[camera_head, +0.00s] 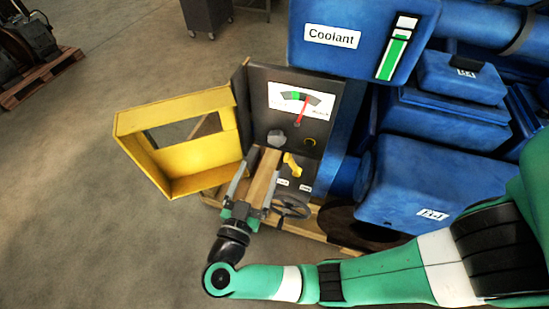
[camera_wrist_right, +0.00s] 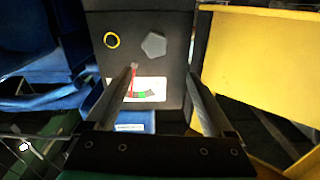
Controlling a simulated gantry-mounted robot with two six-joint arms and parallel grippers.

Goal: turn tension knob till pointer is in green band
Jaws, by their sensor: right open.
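The tension knob (camera_head: 276,137) is a grey faceted knob on the dark panel below the gauge; the right wrist view shows it too (camera_wrist_right: 153,45). The white gauge (camera_head: 317,104) has a red pointer (camera_head: 301,112), which stands to the right of the green band (camera_head: 295,96) in the head view. In the right wrist view, the gauge (camera_wrist_right: 158,84) appears upside down. My right gripper (camera_head: 261,168) is open and empty in front of the panel, below the knob in the head view. The wrist view shows its fingers (camera_wrist_right: 162,72) apart, with the knob beyond them. My left gripper is not in view.
A yellow door (camera_head: 180,177) stands open left of the panel. A yellow handle (camera_head: 292,163), yellow ring (camera_head: 310,142) and handwheel (camera_head: 290,207) are near the gripper. Blue engine parts (camera_head: 430,180) and the coolant tank (camera_head: 345,62) crowd the right. The floor at left is mostly clear.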

